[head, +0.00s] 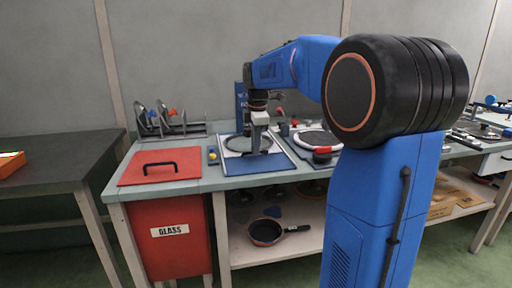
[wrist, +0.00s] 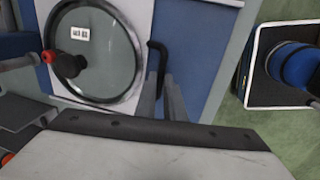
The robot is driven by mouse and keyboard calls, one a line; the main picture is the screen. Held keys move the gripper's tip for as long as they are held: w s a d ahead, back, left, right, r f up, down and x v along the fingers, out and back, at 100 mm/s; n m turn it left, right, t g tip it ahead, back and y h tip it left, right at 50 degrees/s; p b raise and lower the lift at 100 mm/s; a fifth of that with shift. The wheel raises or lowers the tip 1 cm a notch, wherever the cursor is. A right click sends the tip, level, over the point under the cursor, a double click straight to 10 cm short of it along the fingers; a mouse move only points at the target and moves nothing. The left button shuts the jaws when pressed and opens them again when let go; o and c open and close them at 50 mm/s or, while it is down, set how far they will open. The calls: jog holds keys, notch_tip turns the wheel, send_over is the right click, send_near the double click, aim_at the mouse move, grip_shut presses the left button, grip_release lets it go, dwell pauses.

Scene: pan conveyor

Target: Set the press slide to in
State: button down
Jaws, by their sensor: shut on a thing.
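The press slide (head: 232,167) is a flat blue plate with a white panel on the left of the worktop, in front of the blue press column (head: 241,98). In the wrist view the blue plate (wrist: 205,50) carries a round glass disc with a grey rim (wrist: 110,55) and a small label. A black bar handle (wrist: 155,50) stands at the plate's edge. My gripper (head: 257,151) points down over the slide in the head view. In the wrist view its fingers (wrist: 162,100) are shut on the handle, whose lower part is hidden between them.
A red lid with a black handle (head: 160,166) lies on the red GLASS bin at left. A rack (head: 168,122) stands behind it. A round pan-like item with a red-and-black part (head: 322,152) lies right of the slide. A frying pan (head: 266,231) sits on the lower shelf.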

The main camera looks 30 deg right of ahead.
jog(key=c, duration=1.8)
grip_release()
jog(key=shift+w, duration=0.25)
jog(key=shift+c, duration=0.2)
jog(key=s+a, duration=0.1)
jog(key=s, duration=0.2)
jog(key=s+a, duration=0.1)
jog(key=s, duration=0.3)
jog(key=s+a, duration=0.1)
jog(key=s, duration=0.2)
jog(key=shift+s, duration=0.2)
jog(key=s+r, duration=0.3)
jog(key=r, duration=1.4)
jog(key=s+a+f+m+t, duration=0.1)
jog(key=s+a+f+m, duration=0.3)
jog(key=f, duration=0.7)
jog(key=s+a+f+m+t, duration=0.1)
jog(key=s+a+f+m, duration=0.3)
jog(key=s+f+m, duration=0.3)
jog(key=s+f, duration=0.3)
jog(key=s, duration=0.2)
jog(key=shift+s+f+m, duration=0.35)
jog(key=shift+m, duration=0.05)
jog(key=shift+a, duration=0.1)
